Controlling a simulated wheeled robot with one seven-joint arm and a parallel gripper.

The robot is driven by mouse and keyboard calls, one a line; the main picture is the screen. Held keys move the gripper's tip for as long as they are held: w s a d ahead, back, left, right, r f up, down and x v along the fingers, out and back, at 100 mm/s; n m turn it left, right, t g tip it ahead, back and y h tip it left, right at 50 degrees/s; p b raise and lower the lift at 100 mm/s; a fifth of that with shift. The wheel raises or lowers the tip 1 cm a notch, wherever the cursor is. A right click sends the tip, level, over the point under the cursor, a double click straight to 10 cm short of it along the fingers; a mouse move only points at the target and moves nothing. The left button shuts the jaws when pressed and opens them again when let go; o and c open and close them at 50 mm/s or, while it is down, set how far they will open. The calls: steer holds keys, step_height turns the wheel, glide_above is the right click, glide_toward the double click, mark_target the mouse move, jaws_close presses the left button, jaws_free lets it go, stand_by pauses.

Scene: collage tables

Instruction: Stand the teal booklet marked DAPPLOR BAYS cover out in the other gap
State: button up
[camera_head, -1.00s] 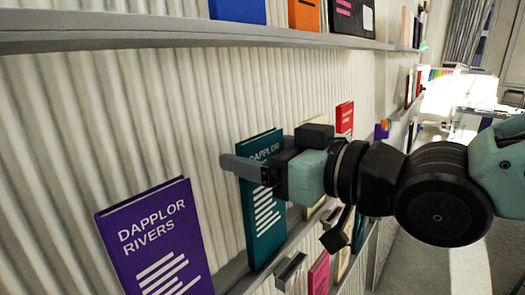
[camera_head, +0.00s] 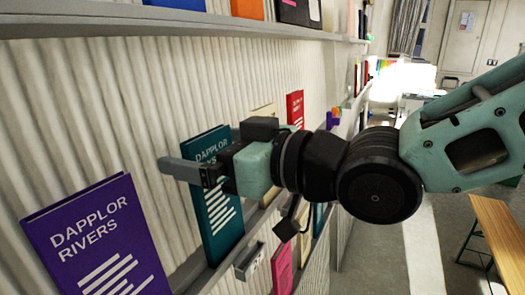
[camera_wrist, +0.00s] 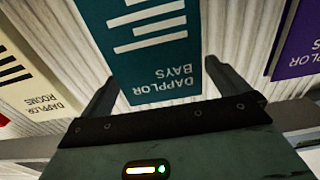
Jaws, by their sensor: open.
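The teal booklet marked DAPPLOR BAYS (camera_head: 222,226) stands upright, cover out, on the lower shelf ledge, leaning on the ribbed wall. My gripper (camera_head: 196,172) is at its upper part in the head view and hides some of its title. In the wrist view the teal booklet (camera_wrist: 158,75) appears upside down between the two open fingers of my gripper (camera_wrist: 162,72), with its title readable. I see no finger clearly pressed on it. A bare strip of wall separates it from the purple DAPPLOR RIVERS booklet (camera_head: 95,240) on its left.
A cream DAPPLOR ROOMS booklet (camera_wrist: 35,85) is on the other side. The upper shelf (camera_head: 190,33) runs above my gripper. A wooden table (camera_head: 500,235) is at the right.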

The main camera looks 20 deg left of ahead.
steer(key=s+d+r+p, duration=0.1)
steer(key=d, duration=1.6)
steer(key=shift+s+d+r+p, duration=0.15)
steer(key=shift+s+r+p, duration=0.1)
steer(key=shift+p, duration=0.15)
steer(key=w+d+f+m+t+h+b, duration=0.25)
steer(key=d+f+h, duration=0.2)
steer(key=f, duration=0.25)
steer(key=w+d+f+m+t+h+b, duration=0.1)
steer(key=w+d+f+m+t+h, duration=0.3)
steer(key=f, duration=0.4)
steer(key=s+d+f+m+g+h+b, duration=0.1)
steer(key=s+d+f+m+g+h, duration=0.1)
steer(key=s+d+f+g+h, duration=0.2)
step_height(320, 180, down, 3)
steer(key=shift+s+d+r+h, duration=0.2)
steer(key=shift+s+d+h, duration=0.25)
steer(key=shift+d+h, duration=0.6)
steer(key=s+d+g, duration=0.1)
steer(key=s, duration=0.1)
steer(key=s+d+f+g+h+b, duration=0.1)
steer(key=s, duration=0.2)
steer(key=s+d+f+g, duration=0.1)
steer(key=s+g, duration=0.1)
steer(key=s, duration=0.1)
steer(key=shift+d+f+m+h, duration=0.25)
steer(key=shift+d+m+h, duration=0.1)
steer(key=shift+h, duration=0.05)
steer(key=shift+c, duration=0.3)
